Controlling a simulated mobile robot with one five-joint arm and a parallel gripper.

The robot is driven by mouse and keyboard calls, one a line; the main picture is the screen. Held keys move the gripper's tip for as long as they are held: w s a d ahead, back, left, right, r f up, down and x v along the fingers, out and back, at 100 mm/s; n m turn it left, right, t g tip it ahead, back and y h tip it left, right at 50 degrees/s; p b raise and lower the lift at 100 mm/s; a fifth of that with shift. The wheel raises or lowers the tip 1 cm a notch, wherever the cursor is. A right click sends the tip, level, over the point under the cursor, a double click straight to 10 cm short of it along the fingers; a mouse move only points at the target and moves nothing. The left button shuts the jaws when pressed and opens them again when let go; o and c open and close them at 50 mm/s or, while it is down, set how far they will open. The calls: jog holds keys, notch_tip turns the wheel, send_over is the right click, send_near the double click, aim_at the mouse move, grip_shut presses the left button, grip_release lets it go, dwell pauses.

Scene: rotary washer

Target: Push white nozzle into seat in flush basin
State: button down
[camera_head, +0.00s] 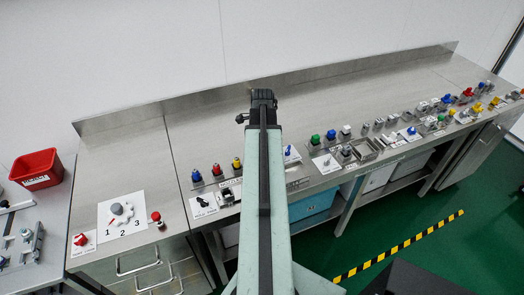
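A small white-topped piece (346,130), possibly the white nozzle, stands on the steel bench right of my arm, beside a blue-topped piece (331,135) and a green-topped piece (315,140). A small square metal basin (375,153) sits in front of and to the right of it, near the bench's front edge. I cannot make out a seat inside it. My gripper (262,97) is at the far end of my extended arm, over the back of the bench, left of and apart from these pieces. Its fingers are too small and dark to read.
Blue, red and yellow knobs (217,170) stand just left of my arm. A numbered dial panel (121,218) and a red bin (37,169) are farther left. Several small fixtures line the front edge to the right. The back strip of the bench (350,88) is clear.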

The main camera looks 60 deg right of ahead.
jog(key=shift+f+b, duration=0.5)
jog(key=shift+f, duration=0.05)
dwell(0.4)
jog(key=c, duration=1.1)
grip_release()
jog(key=shift+c, duration=0.2)
jog(key=shift+r, duration=0.15)
notch_tip(320, 180, up, 8)
jog(key=p, duration=0.8)
jog(key=shift+f, duration=0.2)
